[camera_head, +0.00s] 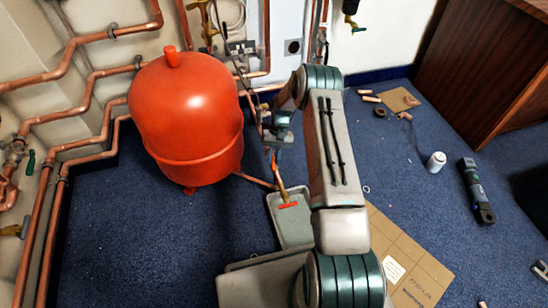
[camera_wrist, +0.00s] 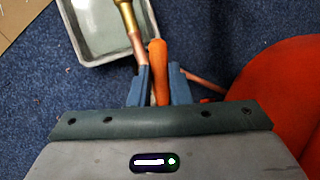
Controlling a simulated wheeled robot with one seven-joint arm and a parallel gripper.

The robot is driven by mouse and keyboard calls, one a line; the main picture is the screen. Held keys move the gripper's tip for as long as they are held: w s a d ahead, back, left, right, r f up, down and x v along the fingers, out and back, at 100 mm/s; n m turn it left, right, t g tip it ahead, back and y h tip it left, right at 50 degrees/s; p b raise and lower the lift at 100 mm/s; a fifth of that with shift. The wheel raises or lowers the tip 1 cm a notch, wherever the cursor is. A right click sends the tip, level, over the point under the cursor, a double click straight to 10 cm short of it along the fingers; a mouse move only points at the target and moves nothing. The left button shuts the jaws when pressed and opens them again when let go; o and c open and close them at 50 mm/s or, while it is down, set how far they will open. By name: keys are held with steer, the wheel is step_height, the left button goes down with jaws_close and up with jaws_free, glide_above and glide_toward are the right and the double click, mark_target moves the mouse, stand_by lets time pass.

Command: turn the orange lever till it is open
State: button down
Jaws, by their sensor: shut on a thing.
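The orange lever (camera_wrist: 158,55) sticks out from between the two blue fingers of my gripper (camera_wrist: 159,80) in the wrist view. The fingers are shut on it, one on each side. A copper pipe with a brass end (camera_wrist: 127,22) runs beside it, over a grey tray. In the head view my gripper (camera_head: 272,148) hangs just right of the big red tank, above the tray. The lever is too small and covered there to make out clearly, and its valve body is mostly hidden by my gripper.
The red tank (camera_head: 187,115) stands close beside my gripper. The grey tray (camera_head: 292,234) lies below, with a red handle-like piece (camera_head: 288,205) above it. Copper pipes (camera_head: 95,90) line the walls. Cardboard (camera_head: 410,255), a can (camera_head: 436,161) and a tool (camera_head: 476,188) lie right on blue carpet.

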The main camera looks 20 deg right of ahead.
steer(key=shift+d+n+g+h, duration=0.35)
steer(key=shift+d+n, duration=0.25)
steer(key=shift+n, duration=0.5)
steer(key=shift+w+d, duration=0.1)
steer(key=c, duration=1.3)
jaws_free()
steer(key=shift+c, duration=0.2)
steer(key=p+v, duration=0.4)
steer(key=v, duration=0.9)
steer(key=shift+r, duration=0.4)
